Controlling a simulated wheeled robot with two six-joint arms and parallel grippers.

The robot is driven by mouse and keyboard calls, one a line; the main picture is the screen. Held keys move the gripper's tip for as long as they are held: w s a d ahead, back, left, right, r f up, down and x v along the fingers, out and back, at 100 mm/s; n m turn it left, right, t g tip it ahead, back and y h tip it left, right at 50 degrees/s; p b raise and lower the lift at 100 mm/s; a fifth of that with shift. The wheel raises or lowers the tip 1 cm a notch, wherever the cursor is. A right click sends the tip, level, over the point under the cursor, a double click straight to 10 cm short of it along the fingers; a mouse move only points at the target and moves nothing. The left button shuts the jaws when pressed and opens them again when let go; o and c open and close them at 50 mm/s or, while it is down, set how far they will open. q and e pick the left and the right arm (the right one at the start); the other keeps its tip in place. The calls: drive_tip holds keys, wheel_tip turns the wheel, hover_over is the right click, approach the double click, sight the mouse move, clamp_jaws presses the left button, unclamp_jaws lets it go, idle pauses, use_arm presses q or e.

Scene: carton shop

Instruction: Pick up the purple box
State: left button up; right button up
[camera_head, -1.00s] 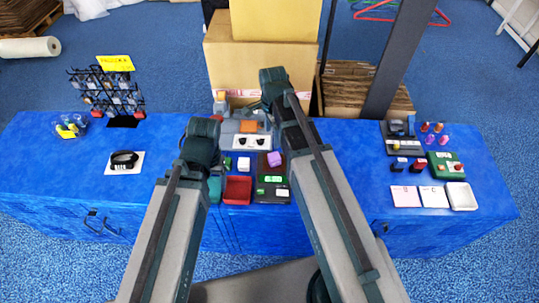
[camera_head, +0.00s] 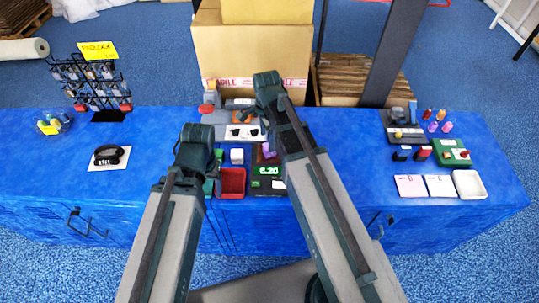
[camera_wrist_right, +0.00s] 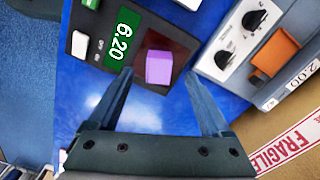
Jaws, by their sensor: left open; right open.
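The purple box (camera_wrist_right: 159,68) sits on the dark red pad of a black device with a green 6.20 display (camera_wrist_right: 122,38). In the right wrist view it lies ahead of my right gripper (camera_wrist_right: 165,88), between the lines of its open fingers and not gripped.
A red tray (camera_head: 231,182) and a small white box (camera_head: 237,156) stand left of the device. A grey unit with knobs (camera_wrist_right: 238,50) and an orange block (camera_wrist_right: 281,46) is close to the right fingers. A large carton (camera_head: 250,60) stands behind the counter. Bare blue counter (camera_head: 345,150) lies to the right.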

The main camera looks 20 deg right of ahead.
drive_tip(key=f+b, duration=0.5)
drive_tip(key=shift+d+f, duration=0.2)
drive_tip(key=shift+d, duration=0.2)
drive_tip(key=shift+r, duration=0.1)
clamp_jaws()
